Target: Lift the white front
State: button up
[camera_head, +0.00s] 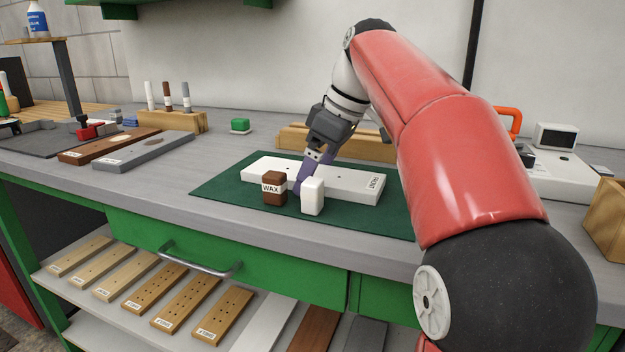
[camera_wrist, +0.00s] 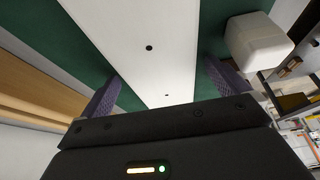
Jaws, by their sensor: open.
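The white front (camera_head: 345,181) is a long white board with small holes, lying flat on the dark green mat (camera_head: 217,182). A label shows on its right end in the head view. My gripper (camera_head: 312,170) points down at the middle of the board, its purple fingers parted. In the wrist view the white front (camera_wrist: 150,47) runs between the open fingers, one on each side. I see no finger closed on it; whether a finger touches it I cannot tell.
A brown WAX block (camera_head: 273,188) and a white block (camera_head: 313,196) stand close in front of the board. A wooden strip (camera_head: 350,147) lies behind it. Brown (camera_head: 107,146) and grey (camera_head: 143,152) boards lie at left. A white scale (camera_head: 545,178) stands at right.

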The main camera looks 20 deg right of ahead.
jog(key=c, duration=1.2)
jog(key=shift+o, duration=0.2)
jog(key=shift+r, duration=0.1)
